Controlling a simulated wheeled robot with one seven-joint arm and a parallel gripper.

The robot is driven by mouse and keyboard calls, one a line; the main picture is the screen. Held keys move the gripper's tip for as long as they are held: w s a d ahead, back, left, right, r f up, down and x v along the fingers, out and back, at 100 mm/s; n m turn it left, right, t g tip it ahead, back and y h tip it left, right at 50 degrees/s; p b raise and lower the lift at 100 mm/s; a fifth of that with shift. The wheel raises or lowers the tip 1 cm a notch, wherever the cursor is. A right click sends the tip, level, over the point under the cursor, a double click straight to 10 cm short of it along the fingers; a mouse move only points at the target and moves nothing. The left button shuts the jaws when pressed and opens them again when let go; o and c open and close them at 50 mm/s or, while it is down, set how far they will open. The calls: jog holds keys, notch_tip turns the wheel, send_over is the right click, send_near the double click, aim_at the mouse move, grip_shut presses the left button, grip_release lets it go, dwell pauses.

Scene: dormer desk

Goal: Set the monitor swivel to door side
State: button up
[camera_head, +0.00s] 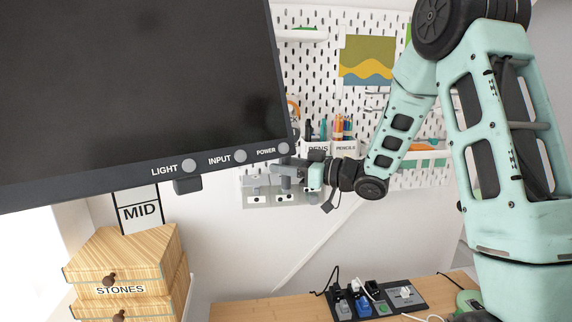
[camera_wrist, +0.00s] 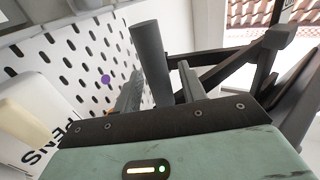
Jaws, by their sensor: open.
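The monitor (camera_head: 130,85) fills the upper left of the head view, its dark screen tilted in the picture. Its lower bezel carries round LIGHT, INPUT and POWER buttons, and a small dark block (camera_head: 188,184) hangs below. A MID sign (camera_head: 139,212) shows under the monitor. My gripper (camera_head: 285,172) is just below and right of the monitor's lower right corner. In the wrist view my gripper (camera_wrist: 159,72) is open, with a dark grey round post (camera_wrist: 150,58) between or just beyond its fingers. I cannot tell whether they touch, or what the post joins. The swivel's mount is hidden.
A white pegboard (camera_head: 315,75) with PENS and PENCILS holders (camera_head: 343,147) is close behind my gripper. Wooden drawers labelled STONES (camera_head: 120,290) stand lower left. A power strip (camera_head: 375,300) with plugs and cables lies on the desk (camera_head: 255,309). Dark beams (camera_wrist: 240,65) show in the wrist view.

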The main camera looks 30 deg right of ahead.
grip_shut()
jog(key=w, duration=0.7)
jog(key=shift+a+b, duration=0.1)
jog(key=shift+b, duration=0.25)
jog(key=shift+r, duration=0.1)
jog(key=shift+c, duration=1.5)
grip_release()
jog(key=o, duration=0.3)
jog(key=shift+w, duration=0.1)
